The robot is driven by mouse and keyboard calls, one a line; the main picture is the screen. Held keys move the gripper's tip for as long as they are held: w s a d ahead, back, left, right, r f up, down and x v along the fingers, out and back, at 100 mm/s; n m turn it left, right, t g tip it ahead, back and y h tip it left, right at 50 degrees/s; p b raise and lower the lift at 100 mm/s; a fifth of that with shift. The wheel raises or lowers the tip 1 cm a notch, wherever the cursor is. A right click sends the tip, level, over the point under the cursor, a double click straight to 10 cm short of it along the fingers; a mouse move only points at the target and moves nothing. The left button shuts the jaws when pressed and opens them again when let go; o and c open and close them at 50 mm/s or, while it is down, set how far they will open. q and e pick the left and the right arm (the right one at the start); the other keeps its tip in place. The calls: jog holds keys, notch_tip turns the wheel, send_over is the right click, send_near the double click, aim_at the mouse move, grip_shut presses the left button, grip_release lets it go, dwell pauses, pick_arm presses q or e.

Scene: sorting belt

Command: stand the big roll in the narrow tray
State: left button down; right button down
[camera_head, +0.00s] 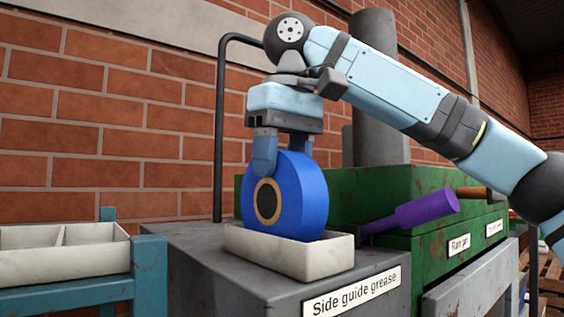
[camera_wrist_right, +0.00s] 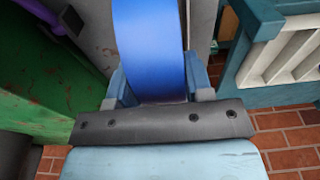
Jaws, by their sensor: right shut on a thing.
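The big blue roll (camera_head: 303,192), with a dark core in a tan ring, stands upright on its edge in the narrow white tray (camera_head: 318,262). The tray's front wall hides the bottom of the roll, so I cannot tell whether it touches the tray floor. My right gripper (camera_head: 283,148) comes from above and is shut on the top of the roll, one finger on each flat side. In the right wrist view the blue roll (camera_wrist_right: 150,50) lies between the two fingers (camera_wrist_right: 158,88). My left gripper is not in view.
The tray sits on a grey cabinet labelled "Side guide grease" (camera_head: 352,290). A purple-handled tool (camera_head: 425,208) lies close to its right, by a green rusty box (camera_head: 385,185). A white divided tray (camera_head: 60,262) on a teal frame stands at the left.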

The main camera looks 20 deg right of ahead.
jog(key=shift+w+d+f, duration=0.1)
jog(key=shift+w+f, duration=0.05)
jog(key=shift+f, duration=0.1)
jog(key=c, duration=0.5)
grip_release()
jog(key=r, duration=0.4)
jog(key=s+r, duration=0.1)
jog(key=r, duration=0.7)
jog(key=shift+s+d, duration=0.15)
jog(key=shift+s, duration=0.15)
